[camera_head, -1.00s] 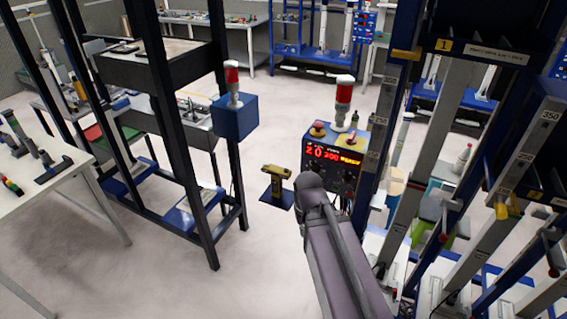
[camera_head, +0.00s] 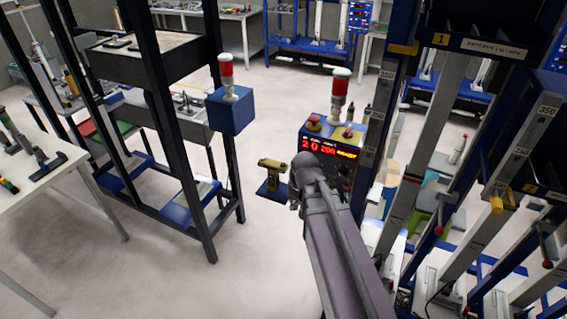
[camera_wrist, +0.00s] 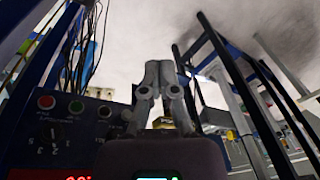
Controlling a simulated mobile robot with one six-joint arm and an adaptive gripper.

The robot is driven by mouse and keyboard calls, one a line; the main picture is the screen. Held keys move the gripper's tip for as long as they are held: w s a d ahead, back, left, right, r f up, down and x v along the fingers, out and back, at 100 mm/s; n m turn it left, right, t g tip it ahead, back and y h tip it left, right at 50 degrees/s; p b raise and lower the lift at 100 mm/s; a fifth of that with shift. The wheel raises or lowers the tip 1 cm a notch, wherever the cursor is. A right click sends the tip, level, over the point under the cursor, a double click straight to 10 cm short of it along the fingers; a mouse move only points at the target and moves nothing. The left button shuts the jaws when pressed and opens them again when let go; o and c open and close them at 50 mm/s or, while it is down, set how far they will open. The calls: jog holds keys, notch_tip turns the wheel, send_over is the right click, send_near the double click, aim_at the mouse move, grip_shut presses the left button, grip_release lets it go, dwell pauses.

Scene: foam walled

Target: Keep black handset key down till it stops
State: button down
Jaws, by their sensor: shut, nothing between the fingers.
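A yellow handset-like device (camera_head: 270,163) stands on a dark blue stand on the floor, left of the control box. Its keys are too small to make out, so I cannot pick out a black one. My gripper (camera_wrist: 158,65) is shut and empty in the wrist view, its fingertips together. A small yellow part (camera_wrist: 165,122) shows behind the fingers there; I cannot tell what it belongs to. In the head view my arm hides most of my gripper, just right of the yellow device; contact cannot be seen.
The blue control box (camera_head: 322,130) has a lit red display and a red-and-white lamp. Its panel (camera_wrist: 75,130) with coloured buttons fills the lower left of the wrist view. A dark rack (camera_head: 190,150) stands left, blue-framed columns (camera_head: 400,200) right. Pale floor is open in front.

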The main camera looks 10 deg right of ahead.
jog(key=w+r+t+y+p, duration=0.2)
jog(key=w+r+t, duration=0.15)
jog(key=w, duration=0.85)
notch_tip(320, 180, up, 6)
jog(key=m+t+y+p, duration=0.1)
jog(key=m+t+p, duration=0.1)
jog(key=m+t, duration=0.1)
send_over(284, 165)
jog(key=shift+w, duration=0.15)
jog(key=shift+f+b, duration=0.2)
jog(key=shift+b, duration=0.15)
notch_tip(284, 165, down, 8)
jog(key=b, duration=0.8)
jog(key=shift+f, duration=0.25)
jog(key=shift+f+b, duration=0.15)
jog(key=shift+b, duration=0.3)
jog(key=shift+f, duration=0.3)
